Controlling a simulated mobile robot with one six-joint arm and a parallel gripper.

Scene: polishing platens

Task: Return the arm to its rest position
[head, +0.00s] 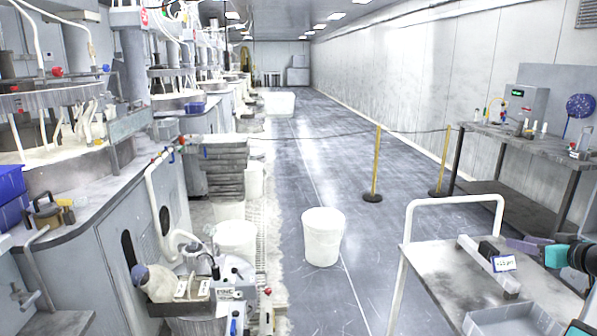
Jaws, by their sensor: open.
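My gripper (543,252) shows at the right edge of the head view, above the back right of a metal cart (433,263). Its fingers point left and are apart, one purplish and one greenish. I see nothing held between them. The black and teal wrist behind them is cut off by the picture edge. Most of my arm is out of view.
The cart has a white handle (455,200) and carries a grey tray (515,320) and a labelled bar (487,262). A workbench (530,145) stands behind it. A white bucket (323,237) is on the open aisle floor. Yellow posts (375,165) hold a rope. Polishing machines line the left.

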